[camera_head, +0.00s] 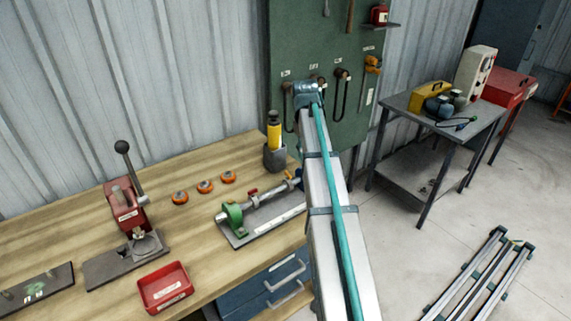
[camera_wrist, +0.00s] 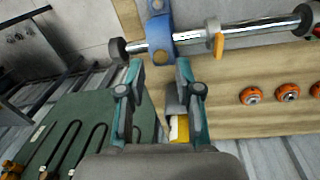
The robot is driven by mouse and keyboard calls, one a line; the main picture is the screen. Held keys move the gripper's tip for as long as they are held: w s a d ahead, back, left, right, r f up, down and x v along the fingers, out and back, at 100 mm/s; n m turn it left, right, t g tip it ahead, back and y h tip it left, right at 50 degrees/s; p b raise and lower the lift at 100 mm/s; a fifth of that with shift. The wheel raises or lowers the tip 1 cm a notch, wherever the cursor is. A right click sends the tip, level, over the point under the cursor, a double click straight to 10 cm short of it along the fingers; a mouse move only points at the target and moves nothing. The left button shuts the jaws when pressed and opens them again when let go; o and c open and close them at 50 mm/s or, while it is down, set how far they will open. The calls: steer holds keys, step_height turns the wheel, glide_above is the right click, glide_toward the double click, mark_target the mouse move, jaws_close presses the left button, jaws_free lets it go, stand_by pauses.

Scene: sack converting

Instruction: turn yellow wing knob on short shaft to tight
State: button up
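A yellow-orange wing knob (camera_wrist: 218,44) sits on a horizontal metal shaft (camera_wrist: 262,27) near the top of the wrist view. A blue bracket (camera_wrist: 159,30) holds the shaft to the knob's left. My gripper (camera_wrist: 159,66) is open and empty, its teal fingers apart just below the bracket in the picture. The knob lies up and right of the fingertips and is not between them. In the head view the shaft fixture (camera_head: 262,212) lies on the bench, with a green support (camera_head: 233,214). I cannot make out the yellow knob or my gripper clearly there.
A dark holder with a yellow bottle (camera_head: 274,132) stands behind the fixture. Several orange round parts (camera_head: 204,187), a red press (camera_head: 127,205) and a red tray (camera_head: 165,287) are on the wooden bench (camera_head: 75,235). A green tool board (camera_head: 300,40) rises behind.

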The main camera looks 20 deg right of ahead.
step_height(320, 180, up, 5)
steer(key=n+y, duration=0.1)
glide_above(288, 173)
step_height(288, 173, down, 11)
steer(key=p, duration=0.3)
steer(key=shift+r+p, duration=0.1)
steer(key=shift+p, duration=0.2)
jaws_close()
